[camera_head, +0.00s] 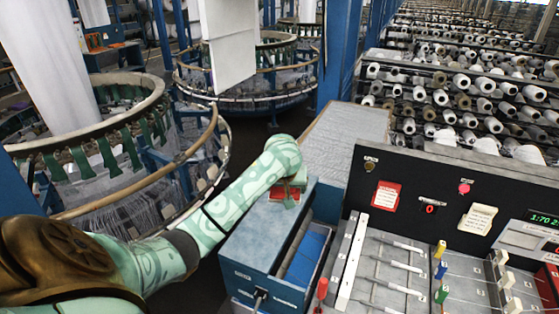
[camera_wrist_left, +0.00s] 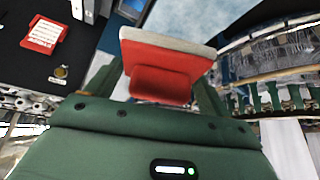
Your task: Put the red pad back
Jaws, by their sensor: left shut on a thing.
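The red pad (camera_wrist_left: 172,84) is held between the green fingers of my left gripper (camera_wrist_left: 160,92) in the left wrist view; it has a red body and a pale, flat far face. In the head view the red pad (camera_head: 279,193) shows only in part under my left gripper (camera_head: 288,196), over the far end of a blue box (camera_head: 249,255). I cannot tell whether the pad touches the box. The box has an open slot on its right side with a bright blue thing (camera_head: 306,257) in it. My right gripper is not in view.
Right of the box stands a panel with a black back board (camera_head: 405,165), a red card (camera_head: 386,195) and several coloured pegs on a grey board. A circular loom (camera_head: 100,135) stands on the left. A grey surface (camera_head: 340,145) lies behind the box.

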